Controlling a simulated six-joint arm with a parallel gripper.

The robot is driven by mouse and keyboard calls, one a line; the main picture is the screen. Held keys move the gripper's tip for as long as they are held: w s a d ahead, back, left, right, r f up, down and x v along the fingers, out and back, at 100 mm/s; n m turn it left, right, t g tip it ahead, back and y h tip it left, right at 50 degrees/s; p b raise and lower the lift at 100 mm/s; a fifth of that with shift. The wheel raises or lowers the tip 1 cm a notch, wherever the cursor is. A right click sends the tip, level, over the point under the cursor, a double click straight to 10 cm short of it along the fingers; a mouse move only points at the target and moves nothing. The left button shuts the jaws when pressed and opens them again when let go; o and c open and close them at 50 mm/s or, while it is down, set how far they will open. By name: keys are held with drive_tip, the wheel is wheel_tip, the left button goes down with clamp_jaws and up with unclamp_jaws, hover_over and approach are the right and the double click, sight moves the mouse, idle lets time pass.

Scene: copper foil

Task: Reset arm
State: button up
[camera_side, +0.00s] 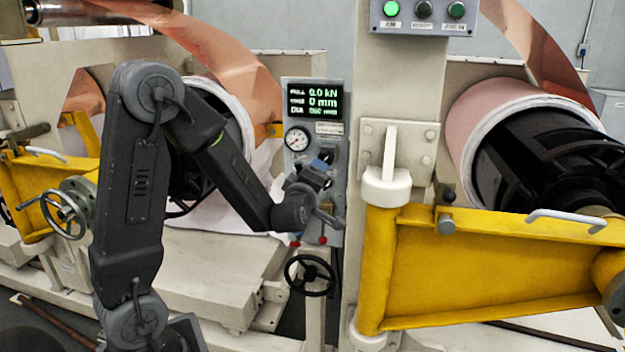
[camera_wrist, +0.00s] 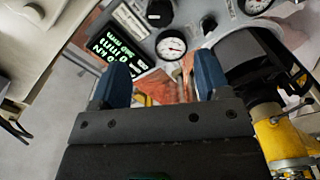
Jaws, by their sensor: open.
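My gripper (camera_side: 318,172) is in front of the grey control panel (camera_side: 299,168) at the middle of the side view. In the wrist view my gripper (camera_wrist: 160,84) shows two blue fingers spread apart, with nothing held between them. The panel shows a green-lit display (camera_side: 312,101) reading 0.0 kN and 0 mm, and a round dial gauge (camera_side: 297,139) below it. In the wrist view the display (camera_wrist: 112,52) and gauge (camera_wrist: 171,46) lie past the fingers. Part of the panel's lower controls is hidden behind my gripper. I cannot tell if the gripper touches the panel.
A copper foil roll (camera_side: 500,110) and a yellow swing gate (camera_side: 480,265) stand at the right. Another copper strip (camera_side: 232,65) runs over a roll at the left, with a yellow frame (camera_side: 60,200). A black handwheel (camera_side: 310,275) sits below the panel.

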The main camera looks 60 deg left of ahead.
drive_tip(key=s+d+r+m+h, duration=0.2)
drive_tip(key=d+m+h, duration=0.3)
drive_tip(key=d+m, duration=0.15)
drive_tip(key=s+d+r+m+h, duration=0.1)
drive_tip(key=d+m+h, duration=0.4)
drive_tip(key=d, duration=0.3)
drive_tip(key=s+d+m+g+h, duration=0.1)
drive_tip(key=s+d+m+g, duration=0.2)
drive_tip(key=s, duration=0.6)
drive_tip(key=s+d+m+g+h, duration=0.1)
drive_tip(key=s+d+m+g, duration=0.2)
drive_tip(key=s+m, duration=0.4)
drive_tip(key=shift+s+d+f+g+h, duration=0.25)
drive_tip(key=shift+s+f+g+h, duration=0.3)
drive_tip(key=shift+s, duration=0.6)
drive_tip(key=shift+r, duration=0.1)
